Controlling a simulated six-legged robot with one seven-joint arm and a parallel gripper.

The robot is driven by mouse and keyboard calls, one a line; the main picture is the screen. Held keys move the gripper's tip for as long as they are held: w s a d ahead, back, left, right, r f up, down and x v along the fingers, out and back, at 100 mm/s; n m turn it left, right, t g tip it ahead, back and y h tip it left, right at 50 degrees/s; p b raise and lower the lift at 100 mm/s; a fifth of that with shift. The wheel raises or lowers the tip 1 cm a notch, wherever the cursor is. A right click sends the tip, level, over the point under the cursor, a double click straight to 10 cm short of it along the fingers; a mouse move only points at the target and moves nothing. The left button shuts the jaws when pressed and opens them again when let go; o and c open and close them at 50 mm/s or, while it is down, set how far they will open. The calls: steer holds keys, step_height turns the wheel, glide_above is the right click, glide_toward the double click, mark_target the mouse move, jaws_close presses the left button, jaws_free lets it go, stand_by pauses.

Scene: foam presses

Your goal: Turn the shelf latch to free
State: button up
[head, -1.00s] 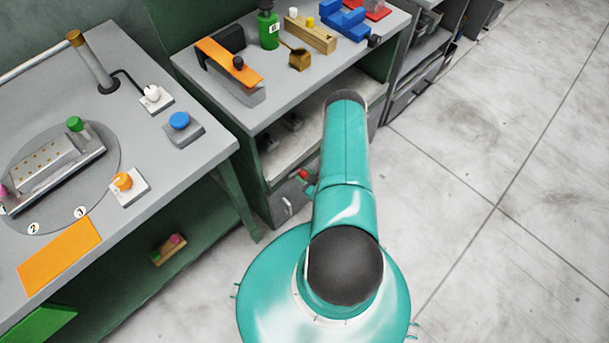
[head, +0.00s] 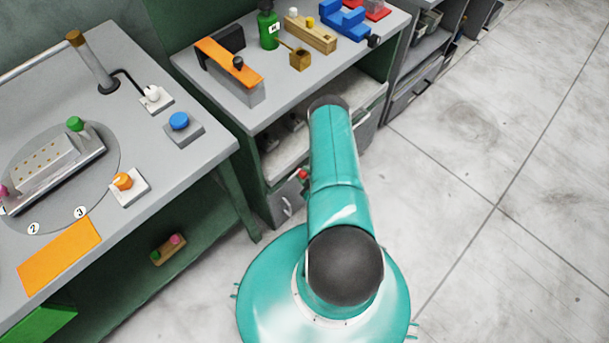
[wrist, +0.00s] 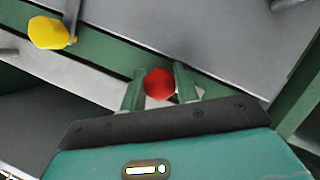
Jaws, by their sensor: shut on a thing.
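A round red knob (wrist: 159,84), which looks like the shelf latch's handle, sits at a green rail in the wrist view. My gripper (wrist: 160,86) has its two green fingers on either side of the knob and is shut on it. The rest of the latch is hidden behind the fingers and the gripper body, so its turn angle cannot be told. In the head view a small red part (head: 303,174) shows beside my arm at the front of the shelf unit. My gripper is mostly hidden there by my arm.
A yellow knob (wrist: 48,33) stands left of the red one in the wrist view, near a thin grey bar. Open floor (head: 480,250) lies to the right.

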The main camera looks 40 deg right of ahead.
steer(key=o, duration=1)
steer(key=shift+c, duration=0.2)
steer(key=v, duration=1.3)
steer(key=shift+s, duration=0.35)
steer(key=shift+r, duration=0.1)
